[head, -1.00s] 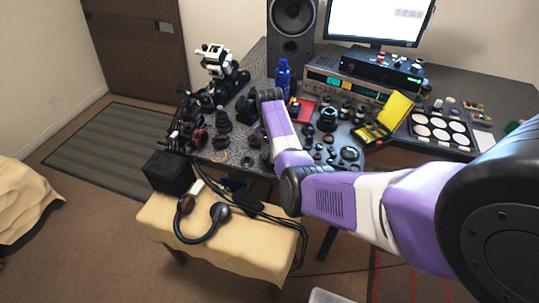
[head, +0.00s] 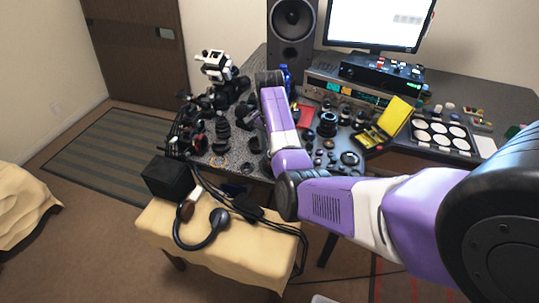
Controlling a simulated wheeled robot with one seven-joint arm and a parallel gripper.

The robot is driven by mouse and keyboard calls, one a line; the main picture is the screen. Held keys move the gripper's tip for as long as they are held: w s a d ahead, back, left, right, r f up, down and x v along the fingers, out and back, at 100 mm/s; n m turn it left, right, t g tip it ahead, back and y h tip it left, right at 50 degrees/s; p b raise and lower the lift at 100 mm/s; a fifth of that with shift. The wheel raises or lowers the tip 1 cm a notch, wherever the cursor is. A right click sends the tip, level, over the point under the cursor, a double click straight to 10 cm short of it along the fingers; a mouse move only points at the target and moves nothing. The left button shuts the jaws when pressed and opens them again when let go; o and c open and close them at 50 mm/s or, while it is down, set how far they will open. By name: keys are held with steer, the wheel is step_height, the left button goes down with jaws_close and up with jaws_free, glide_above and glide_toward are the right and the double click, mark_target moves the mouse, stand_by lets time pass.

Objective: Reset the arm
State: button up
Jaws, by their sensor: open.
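My arm (head: 335,200) reaches in from the right, bends over the near edge of the desk, and its purple forearm (head: 280,120) points away over the lens parts. The far end of the forearm is a dark joint (head: 268,80) in front of the speaker's base. My gripper cannot be made out; it is hidden behind the arm. Nothing held can be seen.
The desk holds several black lens parts (head: 327,124), a yellow open case (head: 396,117), a tray of white discs (head: 441,133), a blue bottle (head: 285,77) and a speaker (head: 291,30). A cloth-covered stool (head: 240,262) with headphones (head: 205,240) stands in front.

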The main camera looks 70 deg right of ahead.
steer(key=shift+r, duration=0.4)
stand_by(0.3)
steer(key=w+d+r+n+t+h, duration=0.3)
steer(key=w+d+r+t+h, duration=0.15)
steer(key=d, duration=0.35)
steer(key=s+a+r+n+t+h+b, duration=0.1)
steer(key=s+a+n+t+h, duration=0.3)
steer(key=a, duration=1.1)
steer(key=s+a+r+n+t+y+b, duration=0.15)
steer(key=a+n+t, duration=0.6)
steer(key=a, duration=0.85)
steer(key=s+a+r+n+t+y, duration=0.1)
steer(key=s+a+r+n+y, duration=0.15)
steer(key=s+a, duration=0.5)
steer(key=s+a+r+n+y, duration=0.2)
steer(key=s+a+r, duration=0.1)
steer(key=s+a, duration=0.4)
steer(key=s+a+f+n+g+y, duration=0.1)
steer(key=s+a+f+g+y, duration=0.1)
steer(key=s+a, duration=0.4)
steer(key=shift+s+f+n, duration=0.3)
steer(key=shift+s+f, duration=0.05)
steer(key=shift+s, duration=0.25)
